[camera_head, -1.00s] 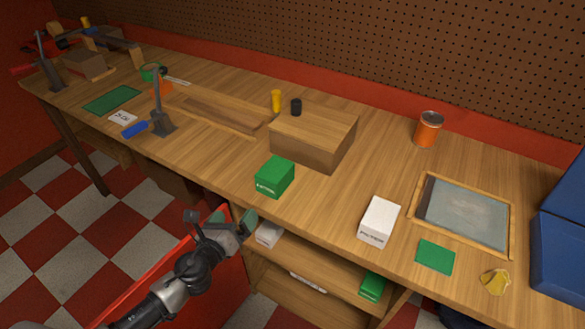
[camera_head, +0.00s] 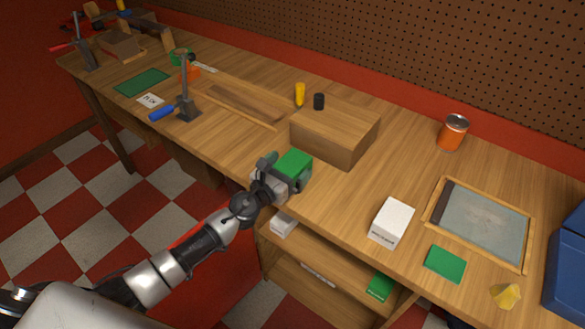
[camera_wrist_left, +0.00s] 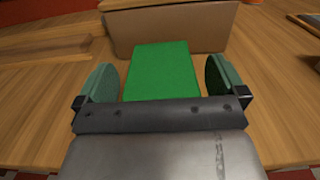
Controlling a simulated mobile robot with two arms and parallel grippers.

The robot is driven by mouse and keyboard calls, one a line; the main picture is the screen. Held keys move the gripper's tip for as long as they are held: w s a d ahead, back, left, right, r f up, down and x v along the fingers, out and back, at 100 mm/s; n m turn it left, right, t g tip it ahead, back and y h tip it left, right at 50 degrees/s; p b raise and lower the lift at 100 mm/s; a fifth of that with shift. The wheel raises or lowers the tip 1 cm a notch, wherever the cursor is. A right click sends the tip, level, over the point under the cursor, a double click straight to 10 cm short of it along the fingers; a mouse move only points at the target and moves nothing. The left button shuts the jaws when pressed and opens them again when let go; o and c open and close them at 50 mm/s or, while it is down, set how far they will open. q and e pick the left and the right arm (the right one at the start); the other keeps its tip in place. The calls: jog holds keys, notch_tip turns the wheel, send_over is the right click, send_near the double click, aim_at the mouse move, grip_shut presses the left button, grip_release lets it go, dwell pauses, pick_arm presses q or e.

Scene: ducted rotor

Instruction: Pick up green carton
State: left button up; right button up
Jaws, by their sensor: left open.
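The green carton (camera_head: 294,162) stands on the workbench near its front edge, just in front of a wooden box. My left gripper (camera_head: 283,172) is at the carton, coming from the front edge of the bench. In the left wrist view the green carton (camera_wrist_left: 162,72) lies between the two open fingers of the left gripper (camera_wrist_left: 161,82), with a gap visible on each side. The gripper partly hides the carton's front in the head view. My right gripper is not in view.
The wooden box (camera_head: 335,132) stands close behind the carton. A white carton (camera_head: 391,222), a green card (camera_head: 445,263) and a framed slate (camera_head: 482,222) lie to the right. Another green carton (camera_head: 380,286) is on the shelf below. A clamp (camera_head: 186,95) stands to the left.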

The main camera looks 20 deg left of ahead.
pick_arm(q)
jog(key=shift+w+d, duration=0.25)
jog(key=shift+w, duration=0.25)
jog(key=shift+s, duration=0.1)
jog(key=shift+c, duration=1.1)
jog(key=c, duration=0.7)
jog(key=shift+c, duration=0.9)
jog(key=shift+r, duration=0.1)
